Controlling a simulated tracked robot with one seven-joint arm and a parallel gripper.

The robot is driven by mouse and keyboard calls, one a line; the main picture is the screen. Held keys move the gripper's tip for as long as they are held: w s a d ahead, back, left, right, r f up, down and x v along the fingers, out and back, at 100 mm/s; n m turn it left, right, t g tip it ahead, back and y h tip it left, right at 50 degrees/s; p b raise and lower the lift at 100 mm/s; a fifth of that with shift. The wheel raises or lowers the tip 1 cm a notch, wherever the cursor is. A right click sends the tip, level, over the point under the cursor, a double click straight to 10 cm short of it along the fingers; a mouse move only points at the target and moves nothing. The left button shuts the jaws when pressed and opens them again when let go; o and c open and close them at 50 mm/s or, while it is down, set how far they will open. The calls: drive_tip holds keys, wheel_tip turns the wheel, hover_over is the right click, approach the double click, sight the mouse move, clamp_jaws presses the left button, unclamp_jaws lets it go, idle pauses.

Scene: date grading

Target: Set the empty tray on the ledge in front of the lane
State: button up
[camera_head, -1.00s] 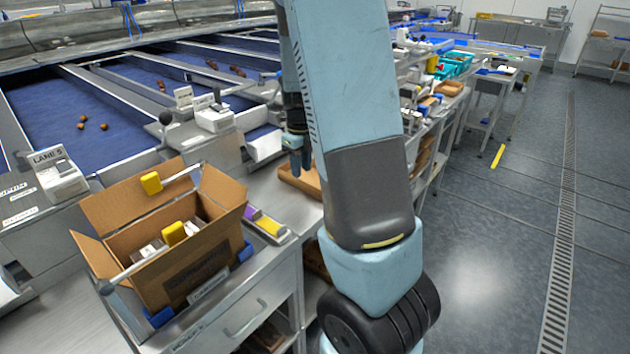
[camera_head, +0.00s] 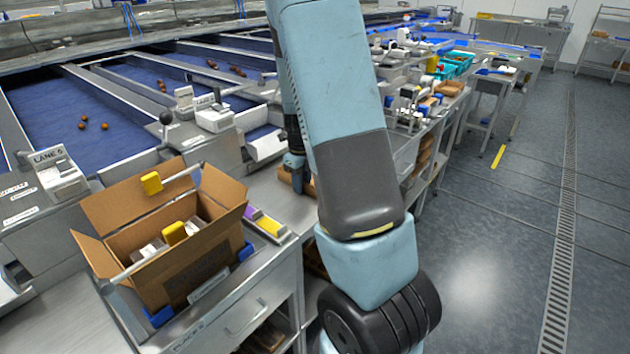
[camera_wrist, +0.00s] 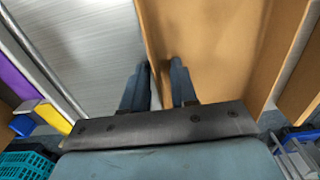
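The brown tray (camera_head: 308,186) rests on the grey metal surface beside the lane machinery, partly hidden behind my arm in the head view. In the wrist view the tray (camera_wrist: 218,48) fills the upper right, and the part of its inside that shows is bare. My gripper (camera_wrist: 160,68) is over the tray's near-left wall, one finger on each side, with a gap between the fingertips. In the head view my gripper (camera_head: 296,168) is low at the tray. The ledge (camera_head: 268,190) is bare metal to the tray's left.
An open cardboard box (camera_head: 195,275) stands at the front left. A purple and yellow strip (camera_head: 266,224) lies beside it. Blue lane belts (camera_head: 60,105) carry a few dates behind. Teal crates (camera_head: 455,64) stand farther right, and the floor aisle (camera_head: 490,230) is clear.

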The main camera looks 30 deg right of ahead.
clamp_jaws()
idle(0.3)
